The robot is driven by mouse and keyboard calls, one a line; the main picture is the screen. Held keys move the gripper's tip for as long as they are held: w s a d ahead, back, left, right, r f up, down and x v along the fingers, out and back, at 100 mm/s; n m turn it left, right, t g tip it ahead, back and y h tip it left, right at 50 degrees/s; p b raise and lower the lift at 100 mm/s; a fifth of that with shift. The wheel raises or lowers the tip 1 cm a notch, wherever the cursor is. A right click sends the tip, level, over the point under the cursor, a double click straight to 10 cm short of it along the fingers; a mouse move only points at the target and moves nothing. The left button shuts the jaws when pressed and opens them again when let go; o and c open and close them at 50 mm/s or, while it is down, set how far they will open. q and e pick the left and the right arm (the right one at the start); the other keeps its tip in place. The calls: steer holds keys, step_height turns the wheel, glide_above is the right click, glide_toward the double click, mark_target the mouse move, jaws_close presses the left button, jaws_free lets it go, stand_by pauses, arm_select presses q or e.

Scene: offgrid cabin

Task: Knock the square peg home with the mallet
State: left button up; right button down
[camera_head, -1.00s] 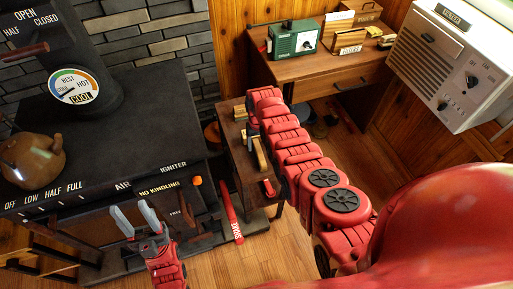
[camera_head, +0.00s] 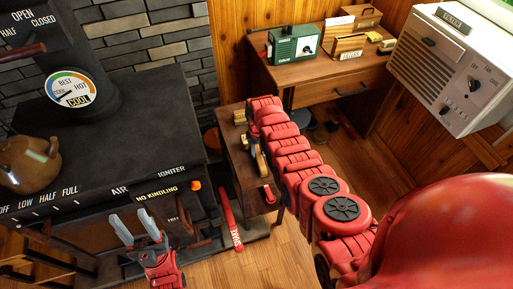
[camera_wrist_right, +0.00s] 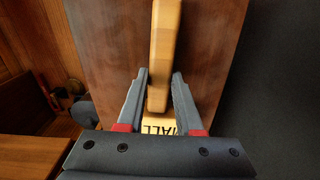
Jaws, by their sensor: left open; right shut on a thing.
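My right arm reaches over a small dark wooden side table (camera_head: 236,172) in the head view, and its wrist hides part of the tabletop. In the right wrist view my right gripper (camera_wrist_right: 160,75) is shut on a pale wooden bar, which I take to be the mallet (camera_wrist_right: 165,35). A label reading "MALL" lies on the table below it, partly hidden. A small pale wooden piece (camera_head: 240,116) shows at the table's far left edge; I cannot make out the square peg. My left gripper (camera_head: 135,222) is open and empty in front of the stove.
The black stove (camera_head: 130,120) with a brown kettle (camera_head: 28,163) stands left of the table. A desk (camera_head: 320,85) with a green radio (camera_head: 294,42) is behind; a white cabinet (camera_head: 450,65) hangs right.

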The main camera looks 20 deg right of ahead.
steer(key=shift+r, duration=0.1)
step_height(320, 180, up, 4)
steer(key=p, duration=0.4)
steer(key=shift+r, duration=0.15)
steer(key=shift+r+p, duration=0.45)
steer(key=shift+r, duration=0.3)
